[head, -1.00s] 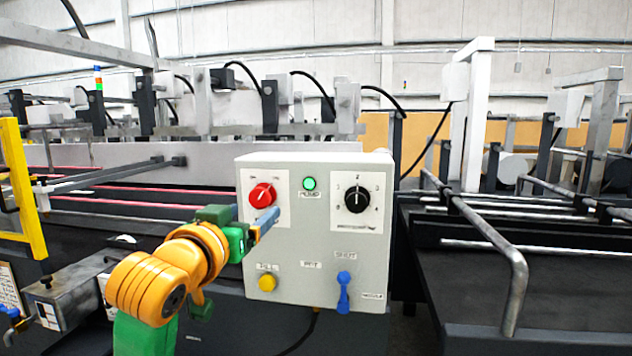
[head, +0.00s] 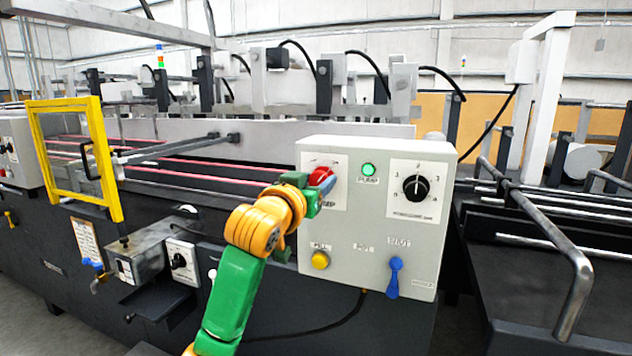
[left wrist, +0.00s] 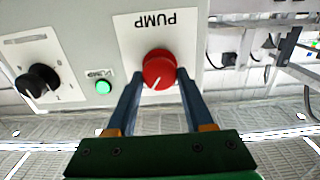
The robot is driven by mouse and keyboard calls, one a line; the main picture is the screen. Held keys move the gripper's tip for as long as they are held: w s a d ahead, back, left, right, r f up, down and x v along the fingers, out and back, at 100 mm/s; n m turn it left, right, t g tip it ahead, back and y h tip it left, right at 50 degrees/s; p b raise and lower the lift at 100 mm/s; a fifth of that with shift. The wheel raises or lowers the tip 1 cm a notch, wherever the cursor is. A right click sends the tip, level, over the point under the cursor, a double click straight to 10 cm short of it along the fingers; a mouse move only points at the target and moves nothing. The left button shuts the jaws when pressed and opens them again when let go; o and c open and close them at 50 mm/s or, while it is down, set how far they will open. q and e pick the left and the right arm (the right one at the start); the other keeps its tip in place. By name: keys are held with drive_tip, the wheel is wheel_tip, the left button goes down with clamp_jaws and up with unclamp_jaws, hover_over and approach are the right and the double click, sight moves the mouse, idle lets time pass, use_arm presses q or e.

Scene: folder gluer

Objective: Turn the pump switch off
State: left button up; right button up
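The pump switch is a red rotary knob (head: 320,176) on a white plate at the upper left of a grey control box (head: 340,235). In the left wrist view the red knob (left wrist: 159,69) sits on a plate lettered PUMP, seen upside down. My left gripper (head: 324,186) is at the knob; in the wrist view its two blue fingers (left wrist: 158,78) stand one on each side of it. The fingers are apart, with their tips beside the knob; I cannot tell whether they touch it. A green pump lamp (head: 368,170) is lit. My right gripper is out of view.
The box also carries a black dial (head: 416,188), a yellow button (head: 320,260) and a blue lever (head: 395,277). A yellow frame (head: 75,160) stands at the left. A bent metal rail (head: 580,290) is at the right.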

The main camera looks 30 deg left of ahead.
use_arm(q)
clamp_jaws()
drive_tip(key=n+p, duration=0.1)
drive_tip(key=n, duration=0.2)
drive_tip(key=shift+r, duration=0.1)
drive_tip(key=n+p, duration=0.1)
drive_tip(key=n, duration=0.3)
drive_tip(key=shift+a, duration=0.1)
drive_tip(key=n+p, duration=0.2)
drive_tip(key=n, duration=0.2)
drive_tip(key=shift+n+p, duration=0.4)
drive_tip(key=shift+a+n+p, duration=0.1)
drive_tip(key=shift+n+p, duration=0.4)
drive_tip(key=shift+n, duration=0.5)
drive_tip(key=o, duration=1.3)
unclamp_jaws()
drive_tip(key=shift+f, duration=0.25)
drive_tip(key=shift+c, duration=0.2)
